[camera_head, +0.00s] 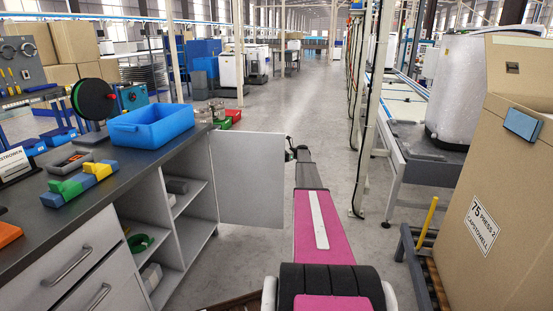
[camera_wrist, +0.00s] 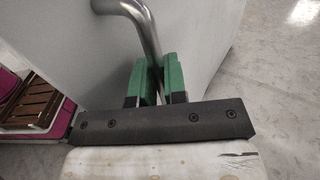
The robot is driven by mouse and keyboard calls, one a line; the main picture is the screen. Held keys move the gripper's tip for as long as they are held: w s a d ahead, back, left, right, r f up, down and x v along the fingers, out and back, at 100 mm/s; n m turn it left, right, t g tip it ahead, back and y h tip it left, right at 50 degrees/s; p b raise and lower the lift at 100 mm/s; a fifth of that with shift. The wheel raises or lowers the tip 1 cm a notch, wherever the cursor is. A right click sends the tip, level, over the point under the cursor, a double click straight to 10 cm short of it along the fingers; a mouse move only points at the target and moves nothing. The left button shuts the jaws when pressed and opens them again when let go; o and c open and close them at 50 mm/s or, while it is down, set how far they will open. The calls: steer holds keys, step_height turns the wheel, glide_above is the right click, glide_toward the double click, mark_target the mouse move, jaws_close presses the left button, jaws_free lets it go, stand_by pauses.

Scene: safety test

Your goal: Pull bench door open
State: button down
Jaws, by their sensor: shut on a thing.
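The bench (camera_head: 115,190) stands at the left with a dark top and open shelves below. Its white door (camera_head: 252,178) is swung wide open, standing out from the bench front toward the right. My gripper (camera_head: 296,152) is at the door's outer edge, at the far end of my pink arm. In the wrist view, my gripper's green fingers (camera_wrist: 157,82) are shut around the door's metal bar handle (camera_wrist: 146,32). The door panel (camera_wrist: 75,65) fills the area behind the handle. The fingertips are small in the head view.
A blue bin (camera_head: 150,126), toy-like blocks (camera_head: 80,183) and a black reel (camera_head: 93,99) are on the bench top. A large cardboard box (camera_head: 497,190) stands at the right. The aisle floor (camera_head: 300,95) ahead is clear.

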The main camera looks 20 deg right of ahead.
steer(key=shift+w+a, duration=0.1)
steer(key=shift+a, duration=0.05)
steer(key=c, duration=1.2)
jaws_free()
